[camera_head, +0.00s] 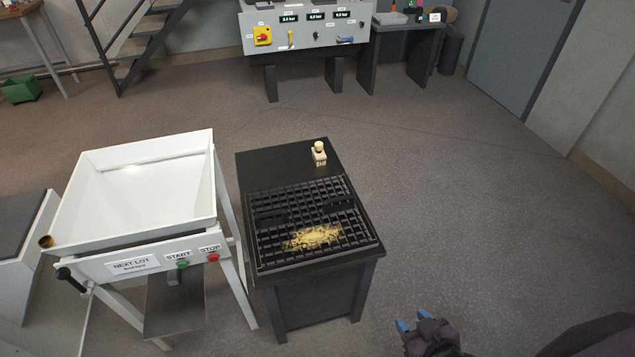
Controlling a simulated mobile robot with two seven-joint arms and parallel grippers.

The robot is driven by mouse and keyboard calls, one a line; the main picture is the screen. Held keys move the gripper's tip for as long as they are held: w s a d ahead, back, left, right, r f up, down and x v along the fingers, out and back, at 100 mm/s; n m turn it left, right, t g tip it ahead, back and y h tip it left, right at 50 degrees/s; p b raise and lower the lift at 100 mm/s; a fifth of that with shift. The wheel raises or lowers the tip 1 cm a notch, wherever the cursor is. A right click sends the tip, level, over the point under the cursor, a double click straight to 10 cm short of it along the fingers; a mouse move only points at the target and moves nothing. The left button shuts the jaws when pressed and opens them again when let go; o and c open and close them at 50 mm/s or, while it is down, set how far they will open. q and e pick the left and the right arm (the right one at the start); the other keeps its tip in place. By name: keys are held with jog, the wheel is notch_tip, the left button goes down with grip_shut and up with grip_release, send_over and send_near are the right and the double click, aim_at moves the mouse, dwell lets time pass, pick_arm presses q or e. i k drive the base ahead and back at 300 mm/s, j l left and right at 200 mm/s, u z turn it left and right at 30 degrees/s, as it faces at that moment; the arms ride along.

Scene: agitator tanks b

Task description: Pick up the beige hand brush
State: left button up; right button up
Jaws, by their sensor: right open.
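A small beige thing with a round knob on top, which appears to be the hand brush (319,154), stands on the flat black rear part of the grated table (265,163). My right gripper (413,321) is at the bottom of the view, to the right of the table and well short of the brush. Its blue fingertips are apart with nothing between them. My left gripper is not in view.
A yellowish pile of material (313,237) lies on the table's black grate (280,200). A white hopper (150,185) with start and stop buttons stands close on the left. A control console (310,35) is at the back. The floor (460,190) on the right is clear.

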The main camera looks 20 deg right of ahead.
aim_at(319, 157)
jog(key=z, duration=1.5)
jog(key=i+l+z, duration=0.15)
jog(key=z, duration=1.1)
jog(key=i+u, duration=0.2)
jog(key=i, duration=0.4)
jog(key=i+l+u, duration=0.2)
jog(key=i, duration=0.35)
jog(key=i+u, duration=0.4)
jog(key=i, duration=0.15)
jog(key=i+u, duration=0.4)
jog(key=i, duration=0.15)
jog(key=i+u, duration=0.35)
jog(key=i+j+u, duration=0.1)
jog(key=u, duration=0.25)
jog(key=i+l+u, duration=0.15)
jog(key=i+u, duration=0.45)
jog(key=i, duration=1.05)
